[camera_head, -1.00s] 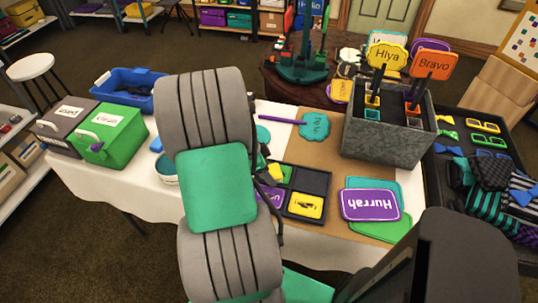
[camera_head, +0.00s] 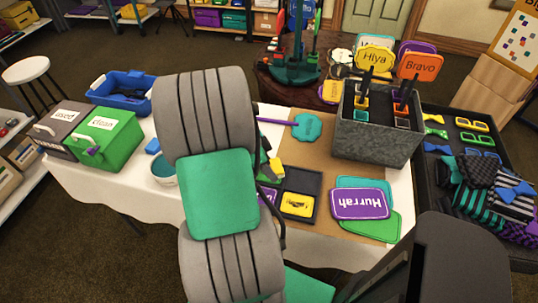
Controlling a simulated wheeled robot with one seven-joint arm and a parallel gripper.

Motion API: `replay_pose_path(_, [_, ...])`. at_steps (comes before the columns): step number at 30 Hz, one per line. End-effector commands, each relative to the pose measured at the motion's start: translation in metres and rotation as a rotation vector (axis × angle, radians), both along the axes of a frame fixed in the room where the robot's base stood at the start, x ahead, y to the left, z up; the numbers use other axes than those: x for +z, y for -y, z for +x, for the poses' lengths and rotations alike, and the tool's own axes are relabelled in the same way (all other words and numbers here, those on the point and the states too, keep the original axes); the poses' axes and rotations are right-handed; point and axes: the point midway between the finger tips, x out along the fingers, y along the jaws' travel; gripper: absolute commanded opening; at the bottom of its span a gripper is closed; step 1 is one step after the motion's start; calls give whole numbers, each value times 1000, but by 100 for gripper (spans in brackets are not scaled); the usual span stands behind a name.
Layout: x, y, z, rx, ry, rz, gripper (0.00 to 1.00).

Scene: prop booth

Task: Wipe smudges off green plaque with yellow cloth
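A green plaque (camera_head: 376,226) lies on the brown mat on the table, partly covered by a purple "Hurrah" plaque (camera_head: 360,204). A teal plaque (camera_head: 366,183) shows just behind the purple one. My gripper (camera_head: 268,164) is mostly hidden behind my arm, left of the plaques near the black tray. Small yellow, green, white and red bits show there; I cannot tell whether it holds anything. I cannot make out a yellow cloth for certain. A yellow piece with dark marks (camera_head: 297,204) lies in the front right compartment of the black tray (camera_head: 311,181). Smudges are not readable.
A grey box (camera_head: 375,141) with upright signs stands at the back right. A teal sign (camera_head: 307,126) lies on the brown mat. The green "clean" box (camera_head: 106,138), dark "used" box (camera_head: 61,129) and bluish bowl (camera_head: 163,171) stand left.

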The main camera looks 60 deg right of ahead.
Motion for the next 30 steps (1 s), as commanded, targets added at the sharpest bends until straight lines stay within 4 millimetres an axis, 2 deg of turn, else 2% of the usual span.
replay_pose_path(3, [14, -1, 2, 4, 0, 0, 0])
replay_pose_path(12, [37, -2, 5, 11, 0, -1, 0])
replay_pose_path(24, [38, -3, 6, 15, 0, 0, 0])
replay_pose_path(26, [38, -5, 12, 30, 0, 0, 0])
replay_pose_path(30, [42, -15, 41, 107, 1, -1, 0])
